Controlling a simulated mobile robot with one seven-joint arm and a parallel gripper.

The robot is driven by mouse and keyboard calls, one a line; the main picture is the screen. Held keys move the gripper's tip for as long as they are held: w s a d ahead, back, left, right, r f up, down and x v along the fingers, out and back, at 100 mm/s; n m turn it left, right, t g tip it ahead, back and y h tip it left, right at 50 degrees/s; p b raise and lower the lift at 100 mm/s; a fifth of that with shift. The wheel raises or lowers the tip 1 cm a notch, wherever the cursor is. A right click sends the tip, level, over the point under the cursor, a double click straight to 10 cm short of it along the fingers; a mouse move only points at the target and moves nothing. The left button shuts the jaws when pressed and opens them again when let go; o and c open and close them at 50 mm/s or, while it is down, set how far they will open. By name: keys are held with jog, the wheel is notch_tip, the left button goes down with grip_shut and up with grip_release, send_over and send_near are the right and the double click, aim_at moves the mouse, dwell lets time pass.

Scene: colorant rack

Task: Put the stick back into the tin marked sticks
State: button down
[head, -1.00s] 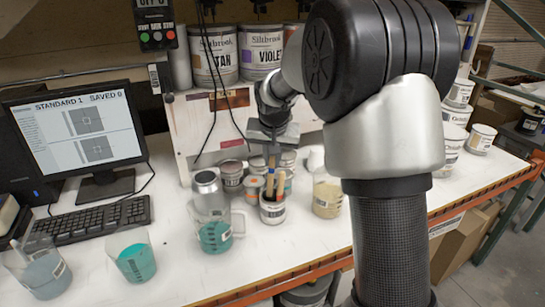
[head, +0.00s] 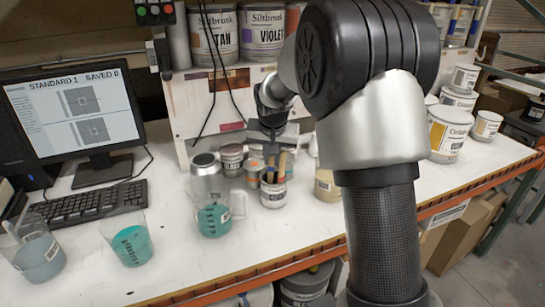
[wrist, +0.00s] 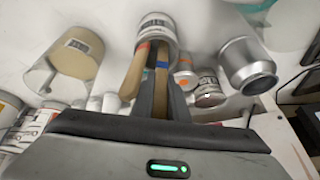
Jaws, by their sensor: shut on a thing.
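The sticks tin (head: 273,195), a small white-labelled can, stands on the bench behind the clear jug. It also shows at the top of the wrist view (wrist: 155,22). My gripper (head: 272,146) is just above the tin, pointing down. Another wooden stick, with an orange band (wrist: 132,75), leans out of the tin beside the fingers. My gripper is close to this second stick.
A clear jug of teal liquid (head: 212,218) stands left of the tin, near a silver-topped container (head: 205,165). A beaker of tan liquid (head: 327,186) is close on the right. Small cans crowd behind. The bench front (head: 200,270) is clear.

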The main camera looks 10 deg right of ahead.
jog(key=c, duration=1.7)
grip_release()
jog(key=shift+o, duration=0.2)
jog(key=v, duration=1.7)
jog(key=shift+r, duration=0.2)
jog(key=shift+s+d, duration=0.1)
jog(key=s+d+n+y+p, duration=0.1)
jog(key=s+n+p, duration=0.2)
jog(key=s, duration=2.5)
jog(key=shift+s+r+n+p, duration=0.2)
jog(key=shift+s+n+p, duration=0.15)
jog(key=shift+p, duration=0.75)
